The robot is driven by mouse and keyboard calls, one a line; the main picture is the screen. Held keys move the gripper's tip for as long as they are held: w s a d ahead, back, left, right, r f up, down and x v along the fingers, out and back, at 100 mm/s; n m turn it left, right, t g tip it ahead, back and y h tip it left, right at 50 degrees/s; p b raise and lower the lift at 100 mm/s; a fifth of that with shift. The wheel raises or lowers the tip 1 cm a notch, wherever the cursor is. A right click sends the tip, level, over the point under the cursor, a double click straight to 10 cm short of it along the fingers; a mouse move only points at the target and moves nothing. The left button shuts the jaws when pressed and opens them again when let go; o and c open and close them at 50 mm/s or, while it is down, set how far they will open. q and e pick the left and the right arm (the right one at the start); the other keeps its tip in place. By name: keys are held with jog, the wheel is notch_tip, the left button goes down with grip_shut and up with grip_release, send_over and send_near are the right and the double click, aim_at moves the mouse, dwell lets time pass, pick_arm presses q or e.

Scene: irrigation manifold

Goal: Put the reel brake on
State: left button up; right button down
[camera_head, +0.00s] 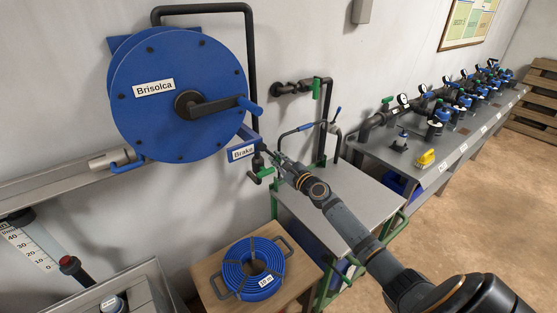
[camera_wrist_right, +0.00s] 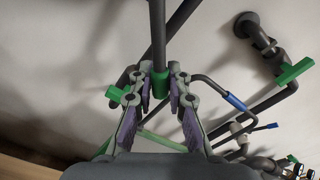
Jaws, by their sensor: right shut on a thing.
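The blue hose reel (camera_head: 180,110), labelled Brisolca, is on the wall with a dark crank and blue handle (camera_head: 249,106). A blue sign reading Brake (camera_head: 243,153) is at its lower right. My right gripper (camera_head: 276,158) is just right of that sign. In the right wrist view my right gripper (camera_wrist_right: 160,90) is shut on the green end of a dark rod, the brake lever (camera_wrist_right: 158,40), with a finger on each side. In the head view the fingers hide the lever's end. My left gripper is out of view.
A green-handled valve (camera_head: 262,175) hangs just below the right gripper. A grey-topped bench (camera_head: 345,205) stands under my right arm. A coiled blue hose (camera_head: 248,270) lies on a wooden table. A manifold bench (camera_head: 430,165) with gauges runs along the back right.

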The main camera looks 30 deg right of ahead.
jog(key=shift+s+a+f, duration=0.1)
jog(key=shift+a+f, duration=0.05)
jog(key=shift+f, duration=0.4)
jog(key=c, duration=1.4)
grip_release()
jog(key=shift+a+r, duration=0.1)
jog(key=shift+o, duration=0.6)
jog(key=shift+r, duration=0.1)
jog(key=s+d, duration=0.1)
jog(key=s, duration=1)
jog(key=shift+s, duration=0.4)
